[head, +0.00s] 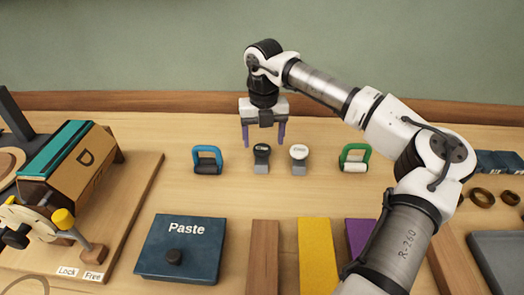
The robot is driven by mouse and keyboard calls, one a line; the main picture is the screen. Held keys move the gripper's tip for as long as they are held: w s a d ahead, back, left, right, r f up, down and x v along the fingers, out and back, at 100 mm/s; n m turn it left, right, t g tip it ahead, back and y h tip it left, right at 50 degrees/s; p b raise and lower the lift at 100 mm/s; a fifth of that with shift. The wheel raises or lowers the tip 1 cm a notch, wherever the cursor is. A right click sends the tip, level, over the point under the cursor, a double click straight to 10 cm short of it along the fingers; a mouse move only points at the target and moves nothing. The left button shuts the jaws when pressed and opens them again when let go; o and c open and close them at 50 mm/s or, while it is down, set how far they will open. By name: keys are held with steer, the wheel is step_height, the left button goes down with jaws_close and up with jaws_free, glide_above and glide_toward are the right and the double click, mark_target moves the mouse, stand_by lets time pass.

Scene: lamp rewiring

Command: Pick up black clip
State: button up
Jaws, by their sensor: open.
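The black clip (261,153) appears to be the small piece with a black round top on a grey block, standing upright on the wooden bench. My gripper (264,139) is open and points down, its two purple fingers spread left and right. The fingertips appear above or just behind the black clip in this single view; the exact depth and height cannot be told. Nothing is between the fingers that I can see. A similar piece with a white round top (299,154) stands just right of the black clip.
A blue-handled piece (207,152) stands left, a green-handled one (367,155) right. A Paste box (205,262), a brown strip (264,270) and a yellow strip (315,260) lie in front. A board (135,215) with a fixture is at left. Bare bench lies between.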

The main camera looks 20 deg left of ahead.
mark_target(262, 149)
steer(key=shift+w+a+f+p, duration=0.15)
steer(key=shift+f+p, duration=0.4)
steer(key=shift+f, duration=0.8)
steer(key=shift+w+a+f+p, duration=0.1)
steer(key=shift+f+p, duration=0.4)
steer(key=shift+f, duration=0.8)
steer(key=c, duration=1.1)
